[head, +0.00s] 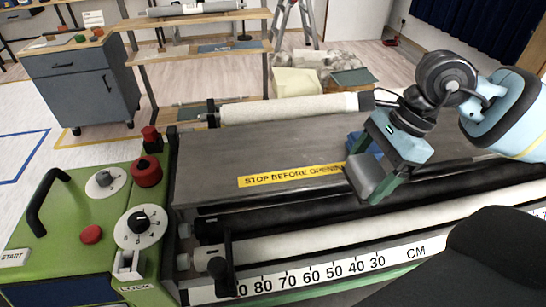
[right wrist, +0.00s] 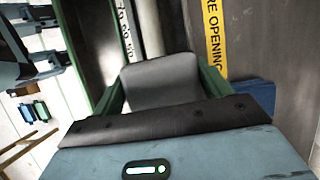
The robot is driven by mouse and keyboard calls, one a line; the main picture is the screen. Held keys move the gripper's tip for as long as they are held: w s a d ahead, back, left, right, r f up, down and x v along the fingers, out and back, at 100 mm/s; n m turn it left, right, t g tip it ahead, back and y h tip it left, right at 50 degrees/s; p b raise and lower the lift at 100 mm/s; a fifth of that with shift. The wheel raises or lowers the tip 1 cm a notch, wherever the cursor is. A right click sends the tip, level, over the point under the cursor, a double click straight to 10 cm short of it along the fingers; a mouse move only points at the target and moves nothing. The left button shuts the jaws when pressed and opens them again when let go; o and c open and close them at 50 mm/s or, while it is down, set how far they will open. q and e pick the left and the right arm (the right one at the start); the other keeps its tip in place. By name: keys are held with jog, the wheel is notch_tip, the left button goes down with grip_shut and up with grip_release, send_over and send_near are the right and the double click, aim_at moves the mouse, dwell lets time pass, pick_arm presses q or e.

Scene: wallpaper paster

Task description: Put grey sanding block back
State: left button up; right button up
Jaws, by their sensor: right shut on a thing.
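The grey sanding block (head: 366,176) is between the green fingers of my right gripper (head: 376,188), which is shut on it. In the head view it is over the front part of the machine's dark metal top (head: 240,150), by the right end of the yellow "STOP BEFORE OPENING" strip (head: 285,176). I cannot tell whether it touches the surface. In the right wrist view the block (right wrist: 160,82) fills the space between both fingers, its broad grey face showing. My left gripper is not in view.
A blue item (head: 362,143) lies on the machine top behind the gripper, partly hidden. A pale roll (head: 290,108) runs along the back edge. Rollers and a centimetre scale (head: 330,269) line the front. The green control panel (head: 80,220) stands at left. The metal top's left part is clear.

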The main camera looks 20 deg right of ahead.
jog(key=shift+w+r, duration=0.1)
jog(key=shift+a, duration=0.1)
jog(key=shift+w+a, duration=0.1)
jog(key=shift+w, duration=0.1)
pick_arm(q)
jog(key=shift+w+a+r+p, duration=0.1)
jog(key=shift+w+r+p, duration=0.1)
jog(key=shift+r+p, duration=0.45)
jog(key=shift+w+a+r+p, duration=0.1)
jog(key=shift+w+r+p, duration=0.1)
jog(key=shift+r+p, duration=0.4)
pick_arm(e)
jog(key=w+a, duration=0.2)
jog(key=w, duration=0.2)
jog(key=w+a+f, duration=0.1)
jog(key=w+a, duration=0.1)
jog(key=w, duration=0.2)
jog(key=w+a, duration=0.2)
jog(key=w, duration=0.2)
jog(key=shift+w+f, duration=0.15)
jog(key=shift+f, duration=0.05)
jog(key=shift+w, duration=0.1)
